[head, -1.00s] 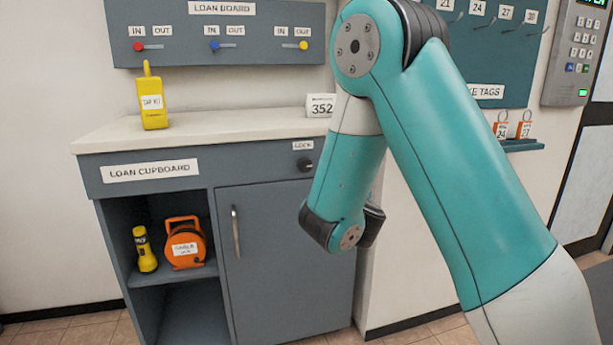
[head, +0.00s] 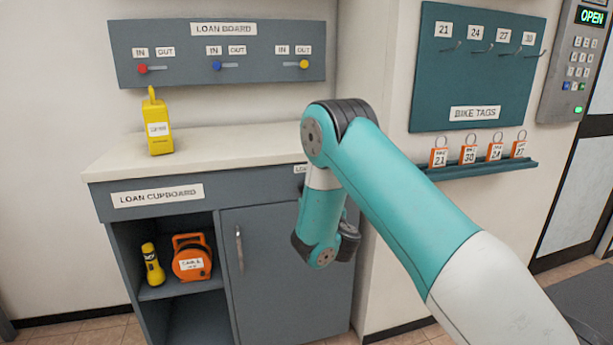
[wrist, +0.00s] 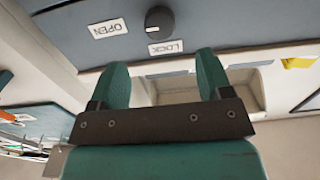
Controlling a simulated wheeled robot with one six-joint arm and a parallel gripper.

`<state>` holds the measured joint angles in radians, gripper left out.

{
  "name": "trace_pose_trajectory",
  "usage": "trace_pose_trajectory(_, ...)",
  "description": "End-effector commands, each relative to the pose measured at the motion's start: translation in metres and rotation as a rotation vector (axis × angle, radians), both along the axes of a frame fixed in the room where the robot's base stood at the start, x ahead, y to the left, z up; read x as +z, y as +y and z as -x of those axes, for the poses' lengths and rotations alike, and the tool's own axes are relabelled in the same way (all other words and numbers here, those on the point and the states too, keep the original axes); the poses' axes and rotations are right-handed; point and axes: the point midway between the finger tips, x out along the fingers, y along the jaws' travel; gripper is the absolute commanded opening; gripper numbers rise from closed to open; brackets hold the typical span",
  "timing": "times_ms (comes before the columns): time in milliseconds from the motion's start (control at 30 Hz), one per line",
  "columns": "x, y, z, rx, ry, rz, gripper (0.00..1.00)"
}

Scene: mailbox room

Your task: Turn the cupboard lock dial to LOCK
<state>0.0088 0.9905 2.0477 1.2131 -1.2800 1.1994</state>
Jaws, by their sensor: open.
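The dark round lock dial (wrist: 160,20) sits on the blue-grey cupboard front at the top of the wrist view. An OPEN label (wrist: 108,28) is to its left and a LOCK label (wrist: 165,47) just below it. A small pale mark shows at the dial's lower left; I cannot tell its setting surely. My gripper (wrist: 162,68) is open and empty, its two green fingers apart below the dial and not touching it. In the head view the loan cupboard (head: 285,270) stands at centre left; my arm hides the dial and most of its LOCK label (head: 299,169).
A yellow boxed item (head: 158,138) stands on the countertop (head: 220,145). A yellow torch (head: 152,265) and an orange reel (head: 191,258) are on the open shelf. The loan board (head: 170,70) hangs above. Orange bike tags (head: 468,155) stand on a ledge to the right.

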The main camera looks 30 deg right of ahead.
Motion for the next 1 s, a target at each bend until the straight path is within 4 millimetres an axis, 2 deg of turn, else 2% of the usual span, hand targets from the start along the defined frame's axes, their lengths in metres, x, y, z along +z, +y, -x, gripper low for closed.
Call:
trace_pose_trajectory(67, 0.008, -0.003, -0.008, 0.000, -0.001, -0.001, 0.72)
trace_pose_trajectory(700, 0.002, -0.023, -0.075, -0.005, -0.004, -0.003, 0.72)
trace_pose_trajectory(1000, 0.000, -0.026, -0.089, 0.000, -0.001, 0.000, 0.72)
